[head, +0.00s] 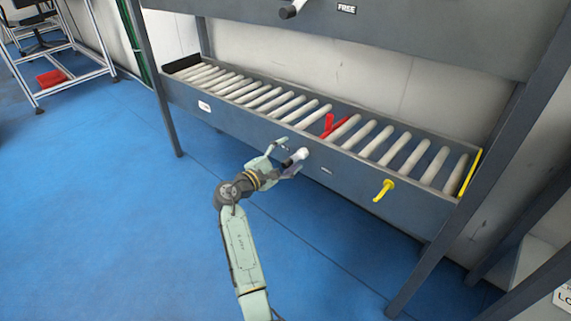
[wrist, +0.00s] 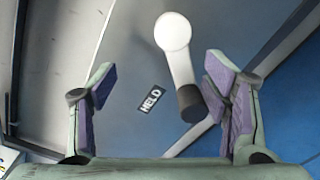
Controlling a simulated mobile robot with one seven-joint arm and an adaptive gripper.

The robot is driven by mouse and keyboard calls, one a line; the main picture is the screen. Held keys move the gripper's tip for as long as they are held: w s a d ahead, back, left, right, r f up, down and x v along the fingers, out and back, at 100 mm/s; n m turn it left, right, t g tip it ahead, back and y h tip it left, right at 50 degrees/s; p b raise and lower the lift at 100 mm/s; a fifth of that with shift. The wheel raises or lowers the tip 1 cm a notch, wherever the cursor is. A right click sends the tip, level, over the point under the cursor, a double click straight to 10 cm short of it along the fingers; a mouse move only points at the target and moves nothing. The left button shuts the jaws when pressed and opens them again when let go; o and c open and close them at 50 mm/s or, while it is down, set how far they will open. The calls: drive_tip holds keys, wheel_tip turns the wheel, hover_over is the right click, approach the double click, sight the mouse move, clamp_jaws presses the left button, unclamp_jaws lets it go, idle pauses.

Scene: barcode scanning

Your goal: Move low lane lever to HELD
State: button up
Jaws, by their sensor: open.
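The low lane lever (head: 299,155) has a white rounded knob and sits on the front rail of the low roller lane. In the wrist view the lever (wrist: 182,65) runs from its white knob to a dark pivot, lying between my two fingers. My gripper (head: 284,158) is open at the lever, with a finger on either side; it also shows in the wrist view (wrist: 162,76). Contact with the lever cannot be told. Red stop pieces (head: 329,126) stand up among the rollers.
A yellow handle (head: 384,190) sticks out of the same rail to the right. An upper lane with a dark lever (head: 292,10) and a FREE label (head: 346,9) is above. Grey posts (head: 157,85) bound the rack. The blue floor in front is clear.

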sight(285, 163)
drive_tip(key=shift+t, duration=0.4)
drive_tip(key=r, duration=0.4)
drive_tip(key=a+r, duration=0.1)
drive_tip(key=r, duration=0.1)
drive_tip(key=shift+r, duration=0.15)
drive_tip(key=shift+c, duration=0.7)
drive_tip(key=shift+d, duration=0.1)
